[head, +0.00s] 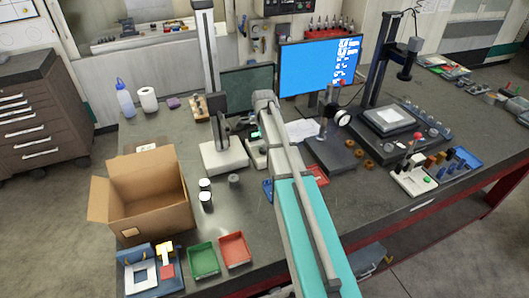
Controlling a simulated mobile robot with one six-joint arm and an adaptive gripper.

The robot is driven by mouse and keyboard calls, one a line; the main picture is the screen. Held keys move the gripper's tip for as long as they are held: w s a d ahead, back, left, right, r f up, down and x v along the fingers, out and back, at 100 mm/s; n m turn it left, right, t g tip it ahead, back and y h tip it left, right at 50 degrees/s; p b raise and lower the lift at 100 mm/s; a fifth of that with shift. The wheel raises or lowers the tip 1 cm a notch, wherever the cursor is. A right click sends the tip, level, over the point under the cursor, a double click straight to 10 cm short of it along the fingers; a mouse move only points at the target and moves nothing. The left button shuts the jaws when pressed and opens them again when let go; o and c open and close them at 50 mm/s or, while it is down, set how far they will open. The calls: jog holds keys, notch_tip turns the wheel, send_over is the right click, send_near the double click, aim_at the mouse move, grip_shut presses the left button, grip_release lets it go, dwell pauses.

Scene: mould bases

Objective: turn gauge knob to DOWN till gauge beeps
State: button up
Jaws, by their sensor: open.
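A tall grey column (207,60) rises from a pale block base (224,157) left of the picture's middle and looks like the height gauge. A dark part (222,128) sits low beside the column. Just right of it is a small pale unit with a lit green display (256,134), partly hidden by my arm. I cannot make out a knob or its DOWN mark at this size. My arm crosses the picture from the bottom up to this unit. I cannot make out my gripper; it is hidden behind the arm's far end.
An open cardboard box (148,205), a green tray (204,261) and a red tray (235,250) stand at the left front. A dial indicator stand (330,150) and a red-topped control box (414,180) are to the right. A blue-lit monitor (318,68) stands behind.

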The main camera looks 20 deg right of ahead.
jog(key=shift+f+b, duration=1.65)
jog(key=shift+f, duration=0.3)
jog(key=c, duration=1.1)
jog(key=shift+c, duration=0.2)
